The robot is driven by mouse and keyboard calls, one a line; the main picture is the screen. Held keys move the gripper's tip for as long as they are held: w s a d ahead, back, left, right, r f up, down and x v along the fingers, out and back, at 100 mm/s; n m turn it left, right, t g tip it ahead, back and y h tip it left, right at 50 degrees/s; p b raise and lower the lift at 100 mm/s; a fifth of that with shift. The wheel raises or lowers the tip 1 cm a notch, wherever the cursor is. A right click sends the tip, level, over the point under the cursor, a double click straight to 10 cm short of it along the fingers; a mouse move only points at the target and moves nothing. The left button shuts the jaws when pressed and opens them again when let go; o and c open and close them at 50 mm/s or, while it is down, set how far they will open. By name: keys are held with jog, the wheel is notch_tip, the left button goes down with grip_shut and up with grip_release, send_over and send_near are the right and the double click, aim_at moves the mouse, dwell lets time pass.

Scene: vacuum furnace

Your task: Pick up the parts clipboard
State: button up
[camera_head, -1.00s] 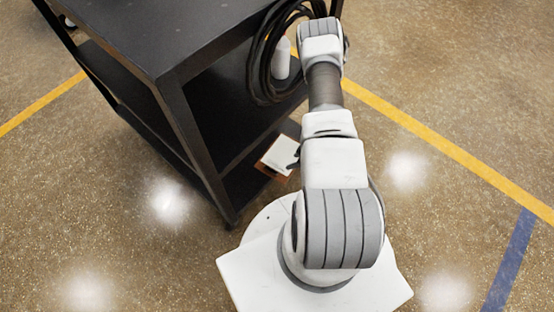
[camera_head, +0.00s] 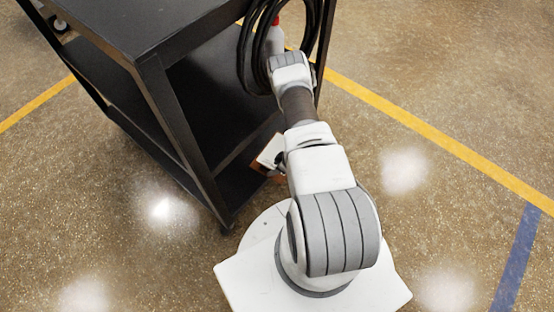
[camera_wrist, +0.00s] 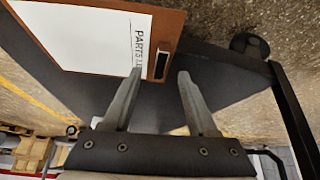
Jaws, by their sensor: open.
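The parts clipboard, a brown board with white paper and a dark clip, lies on the cart's lower shelf (camera_head: 238,188). In the head view the clipboard (camera_head: 268,152) shows at the shelf's edge, partly hidden by my arm. In the wrist view the clipboard (camera_wrist: 85,35) fills the upper left, with its printed heading and clip end toward my fingers. My gripper (camera_wrist: 161,73) is open and empty. Its two fingertips point at the clip end, the left one overlapping the paper's edge in the picture and the right one just beyond the board. I cannot tell whether they touch it.
The dark cart's top (camera_head: 130,30) overhangs the shelf, and a cart leg (camera_head: 180,125) stands at the front corner. A coil of black cable (camera_head: 246,50) hangs beside a white bottle with a red cap (camera_head: 275,40). Floor to the right is clear.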

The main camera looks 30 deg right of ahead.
aim_at(268, 170)
jog(key=b+x, duration=0.2)
jog(key=x, duration=0.2)
jog(key=shift+w+a+f, duration=0.1)
jog(key=shift+a+f, duration=0.05)
jog(key=shift+f, duration=0.05)
jog(key=shift+r, duration=0.1)
grip_shut()
